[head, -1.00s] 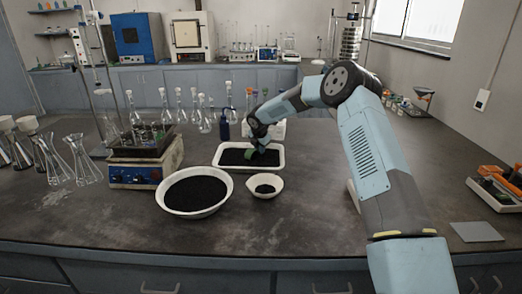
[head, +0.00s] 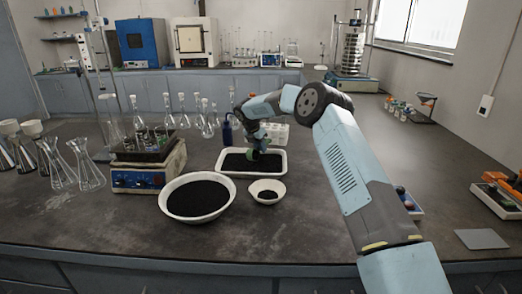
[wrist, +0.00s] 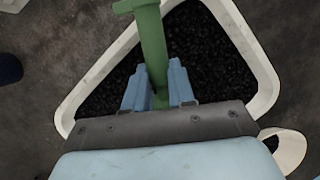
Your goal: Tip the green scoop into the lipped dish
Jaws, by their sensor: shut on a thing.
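My gripper (wrist: 160,92) is shut on the green scoop (wrist: 150,40), with its handle between the two pale blue fingers. In the head view the scoop (head: 254,156) shows as a small green patch over the white tray (head: 224,174) of black grains. Whether it touches the grains, and what it holds, I cannot tell. A small white dish (head: 254,197), which looks like the lipped dish, stands in front of the tray with some black grains in it. Its rim also shows at the lower right of the wrist view (wrist: 297,150).
A large round white bowl (head: 165,205) of black grains stands left of the small dish. A hotplate-like device (head: 150,175), flasks (head: 88,170) and a blue bottle (head: 227,133) stand nearby. The front bench strip is clear.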

